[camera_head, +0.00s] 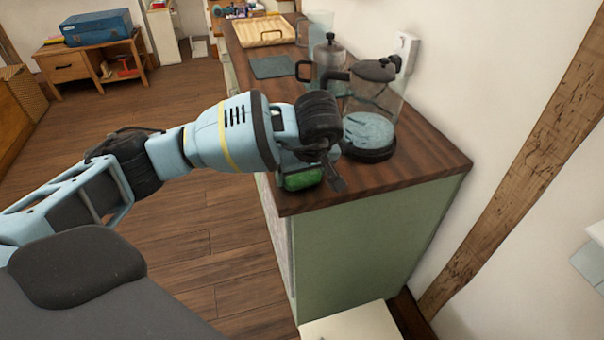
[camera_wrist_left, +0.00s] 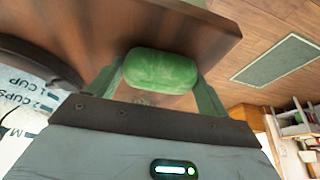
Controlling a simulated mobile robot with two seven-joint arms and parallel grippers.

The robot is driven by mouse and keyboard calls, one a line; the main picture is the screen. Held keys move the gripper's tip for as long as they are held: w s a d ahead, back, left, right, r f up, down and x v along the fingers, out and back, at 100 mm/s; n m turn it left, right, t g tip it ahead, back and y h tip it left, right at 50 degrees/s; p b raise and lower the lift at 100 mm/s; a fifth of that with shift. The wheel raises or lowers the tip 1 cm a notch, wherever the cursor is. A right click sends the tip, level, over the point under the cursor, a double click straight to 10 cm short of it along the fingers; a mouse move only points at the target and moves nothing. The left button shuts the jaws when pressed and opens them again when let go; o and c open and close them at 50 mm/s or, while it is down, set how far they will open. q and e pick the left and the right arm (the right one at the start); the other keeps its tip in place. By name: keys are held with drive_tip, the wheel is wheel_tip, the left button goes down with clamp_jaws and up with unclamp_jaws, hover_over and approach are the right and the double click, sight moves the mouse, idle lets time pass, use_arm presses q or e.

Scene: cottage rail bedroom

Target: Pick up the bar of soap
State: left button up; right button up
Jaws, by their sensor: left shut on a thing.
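The bar of soap (camera_head: 300,179) is green and rounded, at the near left edge of the wooden counter top (camera_head: 415,170). My left gripper (camera_head: 325,180) is shut on it, and the gripper partly hides the soap in the head view. In the left wrist view the soap (camera_wrist_left: 161,70) lies between the two fingers, with the counter's wood behind it. I cannot tell whether the soap touches the counter. My right gripper is not in view.
A kettle with a clear body (camera_head: 372,105) stands close beside my left gripper, near the wall. A glass press (camera_head: 328,60), a dark slate mat (camera_head: 272,67) and a wooden tray (camera_head: 264,31) are farther back. The counter's near right corner is clear.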

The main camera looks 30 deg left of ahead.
sight(303, 174)
use_arm(q)
wheel_tip(303, 174, up, 3)
drive_tip(key=shift+r, duration=0.1)
drive_tip(key=s+d, duration=0.3)
drive_tip(key=s, duration=0.4)
drive_tip(key=s+d+r+p, duration=0.1)
drive_tip(key=s+d, duration=0.2)
drive_tip(key=s, duration=0.4)
drive_tip(key=shift+s+d+r, duration=0.25)
drive_tip(key=shift+s+d, duration=0.05)
drive_tip(key=shift+d, duration=0.1)
